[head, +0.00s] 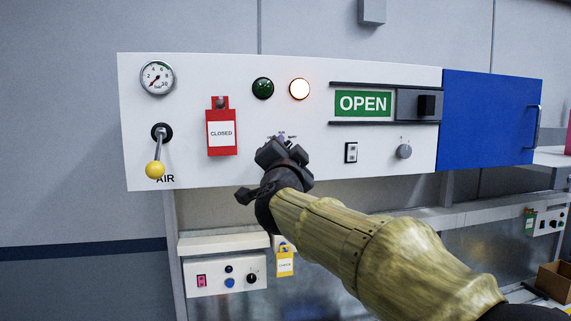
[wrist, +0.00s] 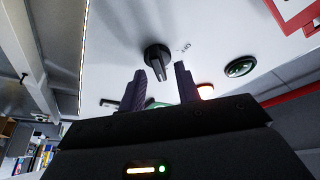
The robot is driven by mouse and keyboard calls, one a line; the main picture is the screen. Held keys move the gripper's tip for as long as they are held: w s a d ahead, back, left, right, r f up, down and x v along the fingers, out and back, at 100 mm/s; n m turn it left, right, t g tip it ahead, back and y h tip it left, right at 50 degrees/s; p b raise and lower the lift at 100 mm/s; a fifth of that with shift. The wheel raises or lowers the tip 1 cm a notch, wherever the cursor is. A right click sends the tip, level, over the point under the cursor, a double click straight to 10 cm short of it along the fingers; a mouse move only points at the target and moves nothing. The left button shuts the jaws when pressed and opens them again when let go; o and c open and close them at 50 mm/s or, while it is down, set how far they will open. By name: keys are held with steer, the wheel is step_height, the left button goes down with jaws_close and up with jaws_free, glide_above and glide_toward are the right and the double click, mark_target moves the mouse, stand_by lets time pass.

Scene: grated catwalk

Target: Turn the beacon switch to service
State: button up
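A black rotary switch knob (wrist: 157,54) sits on the white panel (wrist: 120,40) in the wrist view, with small lettering beside it that I cannot read. It appears to be the beacon switch. In the head view my gripper (head: 282,152) covers it, and only a bit of its label shows above. In the wrist view my gripper (wrist: 162,80) is open, its two dark fingers apart on either side of the knob's grip, with the knob just ahead of the tips. I cannot tell whether they touch it. The lamp above (head: 299,89) is lit white.
The panel also carries a dark green lamp (head: 263,88), a red CLOSED tag (head: 221,132), a yellow-tipped air lever (head: 157,155), a gauge (head: 157,77), a sliding OPEN sign (head: 363,104), a rocker switch (head: 351,152) and a grey knob (head: 403,151). A blue cover (head: 488,118) is at right.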

steer(key=b+v, duration=0.6)
steer(key=v, duration=1.1)
steer(key=shift+f, duration=0.25)
steer(key=w+d+f+n+g+y, duration=0.1)
steer(key=w+d+f+n+g, duration=0.15)
steer(key=f, duration=0.65)
steer(key=w+d+f+n+g+y, duration=0.1)
steer(key=w+f+n+g, duration=0.15)
steer(key=f, duration=0.65)
steer(key=w+d+f+n+g+y, duration=0.1)
steer(key=f+n+g, duration=0.2)
steer(key=f, duration=0.6)
steer(key=s+d+f+n+g+h, duration=0.1)
steer(key=s+d+f+g, duration=0.4)
steer(key=s+f, duration=0.3)
steer(key=s+d+f+g+h, duration=0.1)
steer(key=s+d+f+g, duration=0.4)
steer(key=f, duration=1.1)
steer(key=s+d, duration=0.3)
steer(key=shift+n+h, duration=0.3)
steer(key=shift+n, duration=0.1)
